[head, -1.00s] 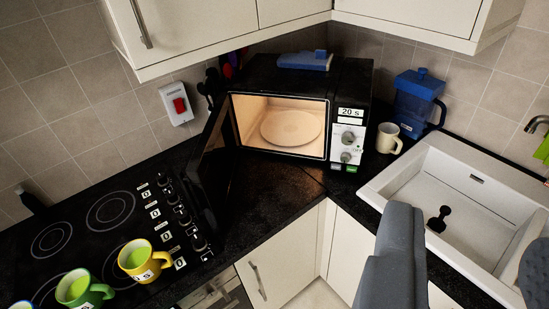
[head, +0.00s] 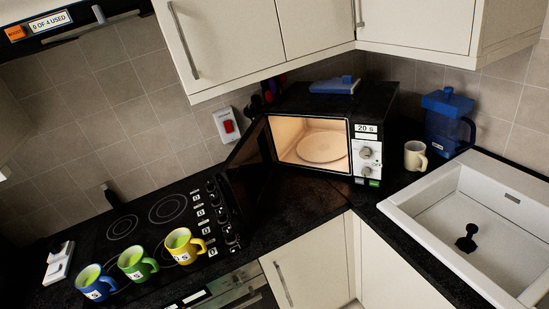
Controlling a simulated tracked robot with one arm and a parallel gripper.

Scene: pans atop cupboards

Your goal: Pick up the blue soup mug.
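The blue soup mug (head: 93,284) stands upright on the black hob at the lower left, with green contents, a white label on its side and its handle toward the right. It is the leftmost mug in a row with a green mug (head: 137,263) and a yellow mug (head: 184,246). My gripper is not in view now, so its distance from the blue mug and what it holds cannot be seen.
The microwave (head: 323,135) stands in the corner with its door open and an empty lit plate inside. A cream mug (head: 414,156) and blue jug (head: 447,123) are beside it. The sink (head: 480,225) is at right. A white device (head: 59,262) lies left of the hob.

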